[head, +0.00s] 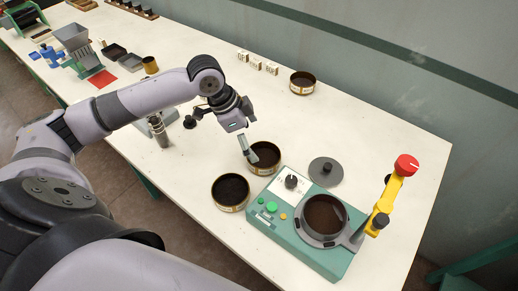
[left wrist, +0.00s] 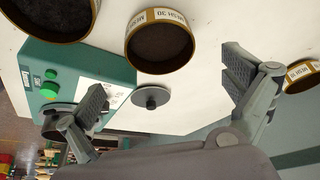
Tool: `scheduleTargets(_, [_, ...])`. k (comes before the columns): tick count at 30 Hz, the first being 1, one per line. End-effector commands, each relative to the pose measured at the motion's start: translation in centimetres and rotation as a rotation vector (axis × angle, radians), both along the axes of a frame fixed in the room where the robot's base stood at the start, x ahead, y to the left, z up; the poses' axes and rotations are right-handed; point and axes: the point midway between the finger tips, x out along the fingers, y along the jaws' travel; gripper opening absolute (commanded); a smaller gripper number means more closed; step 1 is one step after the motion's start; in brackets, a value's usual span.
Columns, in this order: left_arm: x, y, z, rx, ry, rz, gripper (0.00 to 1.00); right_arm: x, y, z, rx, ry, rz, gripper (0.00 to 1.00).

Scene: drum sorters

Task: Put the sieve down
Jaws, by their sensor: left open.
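Round brass-rimmed sieves with dark insides stand on the white table. One sieve (head: 268,159) is just beside my left gripper (head: 247,146), behind the green machine. In the left wrist view a sieve labelled 30 MESH (left wrist: 160,42) lies ahead of the left gripper (left wrist: 165,85). The left gripper is open, its fingers wide apart with nothing between them. In the head view one fingertip overlaps the near sieve's rim; I cannot tell if it touches. A second sieve (head: 230,193) stands to the left. My right gripper is not in view.
The green machine (head: 300,235) has a dark-filled ring and a yellow arm (head: 388,200) with a red knob (head: 406,165). A grey lid (head: 326,172) lies behind it. Another sieve (head: 302,83) and small label blocks (head: 256,63) stand farther back. The table's right side is clear.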

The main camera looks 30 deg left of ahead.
Motion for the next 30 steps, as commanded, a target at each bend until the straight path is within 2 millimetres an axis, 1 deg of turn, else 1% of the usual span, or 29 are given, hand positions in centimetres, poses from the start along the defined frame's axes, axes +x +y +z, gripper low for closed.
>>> scheduleTargets(1, [-0.2, 0.3, 0.8, 0.003, -0.004, 0.0, 0.99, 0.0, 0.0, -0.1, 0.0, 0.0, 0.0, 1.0])
scheduleTargets(3, [-0.4, 0.6, 1.8, 0.001, -0.003, 0.001, 0.99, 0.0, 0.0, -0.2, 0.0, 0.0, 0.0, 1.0])
scheduleTargets(8, [-0.7, 0.9, 2.9, 0.0, 0.0, 0.0, 0.99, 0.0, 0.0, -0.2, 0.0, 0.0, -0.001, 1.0])
scheduleTargets(25, [-0.8, 1.0, 3.2, -0.001, 0.0, 0.0, 0.99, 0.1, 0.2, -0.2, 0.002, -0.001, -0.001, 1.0])
scheduleTargets(28, [-0.8, 1.0, 4.1, -0.001, -0.001, 0.0, 0.99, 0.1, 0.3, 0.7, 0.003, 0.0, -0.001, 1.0])
scheduleTargets(30, [-0.8, 1.0, 5.6, -0.001, -0.001, 0.0, 0.99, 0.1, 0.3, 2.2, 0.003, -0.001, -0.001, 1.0])
